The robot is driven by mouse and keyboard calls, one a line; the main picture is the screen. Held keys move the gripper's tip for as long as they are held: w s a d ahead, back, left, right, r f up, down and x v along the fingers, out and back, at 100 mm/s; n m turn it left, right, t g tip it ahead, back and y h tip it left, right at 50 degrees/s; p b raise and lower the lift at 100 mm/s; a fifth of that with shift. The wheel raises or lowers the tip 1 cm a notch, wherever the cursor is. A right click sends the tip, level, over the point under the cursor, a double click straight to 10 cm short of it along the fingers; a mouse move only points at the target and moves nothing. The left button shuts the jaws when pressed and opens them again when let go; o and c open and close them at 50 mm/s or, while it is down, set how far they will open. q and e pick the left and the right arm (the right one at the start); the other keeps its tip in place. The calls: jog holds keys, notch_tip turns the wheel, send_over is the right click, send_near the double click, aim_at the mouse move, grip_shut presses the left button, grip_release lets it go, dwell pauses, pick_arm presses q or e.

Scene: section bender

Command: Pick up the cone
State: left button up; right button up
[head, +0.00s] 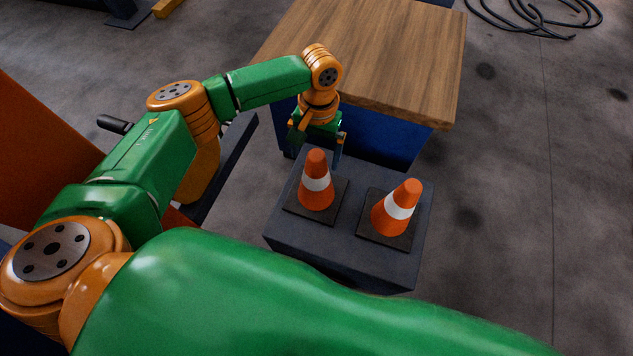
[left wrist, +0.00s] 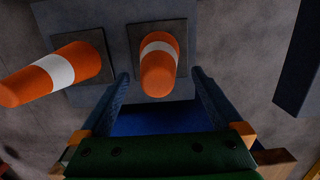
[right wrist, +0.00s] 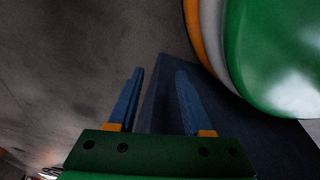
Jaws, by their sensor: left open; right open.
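Two orange cones with white bands and dark square bases stand on a dark grey box (head: 340,250). The left cone (head: 316,182) and the right cone (head: 397,208) are apart from each other. My left gripper (head: 318,155) is open and empty, pointing down beside the left cone on its table side. In the left wrist view the left cone (left wrist: 159,68) is just beyond and between the fingertips (left wrist: 160,75), and the other cone (left wrist: 50,72) lies off to the left. My right gripper (right wrist: 158,72) is open and empty, away from both cones; it is hidden in the head view.
A wooden-topped table (head: 385,50) with a blue body stands right behind the box, close to my left gripper. Black cable (head: 535,15) lies on the floor at the far right. The concrete floor (head: 510,190) right of the box is clear.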

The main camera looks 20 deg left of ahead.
aim_at(316, 178)
pick_arm(q)
jog(key=f, duration=0.2)
jog(key=f+b, duration=0.1)
jog(key=f, duration=0.1)
jog(key=shift+s+d, duration=0.15)
jog(key=shift+s, duration=0.1)
grip_shut()
